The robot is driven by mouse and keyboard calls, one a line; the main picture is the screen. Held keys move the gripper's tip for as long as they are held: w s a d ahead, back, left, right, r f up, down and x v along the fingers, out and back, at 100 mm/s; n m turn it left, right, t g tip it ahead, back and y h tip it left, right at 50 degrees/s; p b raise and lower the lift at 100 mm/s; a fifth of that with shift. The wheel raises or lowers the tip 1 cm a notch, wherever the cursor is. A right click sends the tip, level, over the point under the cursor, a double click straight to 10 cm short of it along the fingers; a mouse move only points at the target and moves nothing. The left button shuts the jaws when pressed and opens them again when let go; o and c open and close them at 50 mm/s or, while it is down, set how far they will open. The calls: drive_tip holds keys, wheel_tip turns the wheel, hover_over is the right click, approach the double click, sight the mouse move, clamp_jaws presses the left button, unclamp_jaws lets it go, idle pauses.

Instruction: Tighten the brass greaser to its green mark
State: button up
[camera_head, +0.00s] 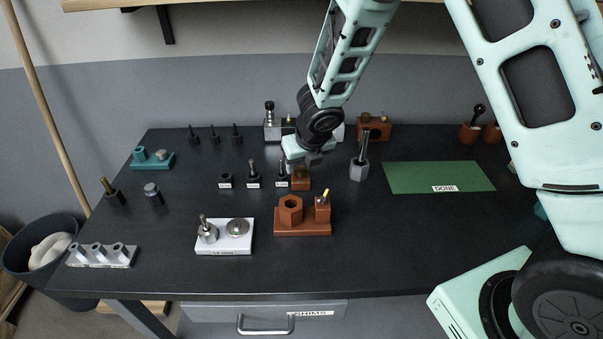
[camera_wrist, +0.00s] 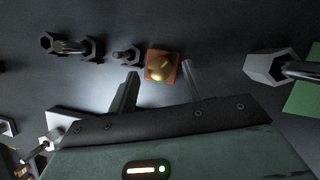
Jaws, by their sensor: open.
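A small orange-brown block (camera_head: 300,182) stands mid-table below my gripper (camera_head: 303,167). In the wrist view the block (camera_wrist: 151,56) carries a rounded brass piece (camera_wrist: 161,68), which looks like the brass greaser. My gripper is open, its two fingers (camera_wrist: 160,88) apart. In the wrist view the brass piece appears between and just beyond the fingertips. I cannot tell how high the fingers are above it, and no contact shows. In the head view the gripper hides the top of the block. I cannot make out a green mark.
Labelled black posts (camera_head: 253,175) stand left of the block, and a grey hex piece with a rod (camera_head: 359,169) stands right. A brown fixture (camera_head: 303,228) is in front. Brown block with brass knobs (camera_head: 373,131) is behind. A green DONE mat (camera_head: 437,174) lies right.

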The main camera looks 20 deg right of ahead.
drive_tip(key=shift+x, duration=1.05)
drive_tip(key=c, duration=1)
drive_tip(key=shift+o, duration=0.2)
